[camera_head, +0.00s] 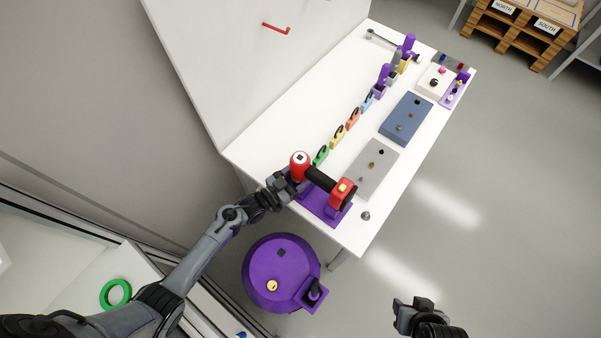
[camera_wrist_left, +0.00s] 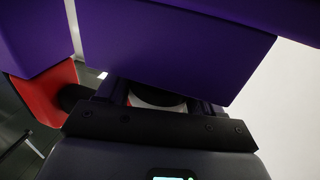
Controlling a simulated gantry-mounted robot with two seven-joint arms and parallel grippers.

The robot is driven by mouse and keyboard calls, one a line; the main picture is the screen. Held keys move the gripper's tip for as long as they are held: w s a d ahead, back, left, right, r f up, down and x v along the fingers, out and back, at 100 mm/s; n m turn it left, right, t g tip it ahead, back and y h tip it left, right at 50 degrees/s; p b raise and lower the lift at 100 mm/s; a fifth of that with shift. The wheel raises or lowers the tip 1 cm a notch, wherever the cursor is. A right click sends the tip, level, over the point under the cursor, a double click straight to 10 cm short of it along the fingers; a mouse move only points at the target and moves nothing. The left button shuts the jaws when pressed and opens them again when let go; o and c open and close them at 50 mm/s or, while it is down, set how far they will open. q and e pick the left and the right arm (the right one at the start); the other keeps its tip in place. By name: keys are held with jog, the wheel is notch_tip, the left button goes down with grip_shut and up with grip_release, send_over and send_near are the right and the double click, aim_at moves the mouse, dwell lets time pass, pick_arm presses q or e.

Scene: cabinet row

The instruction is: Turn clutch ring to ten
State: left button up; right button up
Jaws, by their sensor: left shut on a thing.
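The red and black power tool (camera_head: 324,181) lies on a purple cradle (camera_head: 318,208) at the near end of the white table. One end is a round red part (camera_head: 299,159) with a pale, dark-centred top; the other is a red block with a yellow button. My left gripper (camera_head: 291,184) is shut at the tool's left side, beside the round red end. In the left wrist view a dark round part with a pale rim (camera_wrist_left: 157,99), seemingly the clutch ring, sits between the jaws under purple blocks. Its markings are hidden. My right gripper (camera_head: 414,304) hangs over the floor, away from the table.
A grey panel (camera_head: 371,167) and a blue panel (camera_head: 406,119) lie along the table's right side. Several small coloured clips (camera_head: 337,136) stand in a row. A purple drum (camera_head: 268,270) stands below the table's near end.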

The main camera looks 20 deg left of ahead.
pick_arm(q)
jog(key=n+t+y+p, duration=0.1)
jog(key=n+y, duration=0.1)
jog(key=y, duration=0.1)
jog(key=shift+d+t, duration=0.1)
jog(key=shift+t, duration=0.2)
jog(key=shift+n+t+y+p, duration=0.4)
jog(key=shift+n+y, duration=1.3)
jog(key=shift+y, duration=0.8)
jog(key=o, duration=1)
jog(key=shift+c, duration=0.2)
jog(key=shift+s, duration=0.1)
jog(key=s, duration=1)
jog(key=shift+s+a+p, duration=0.3)
jog(key=shift+a+p, duration=0.05)
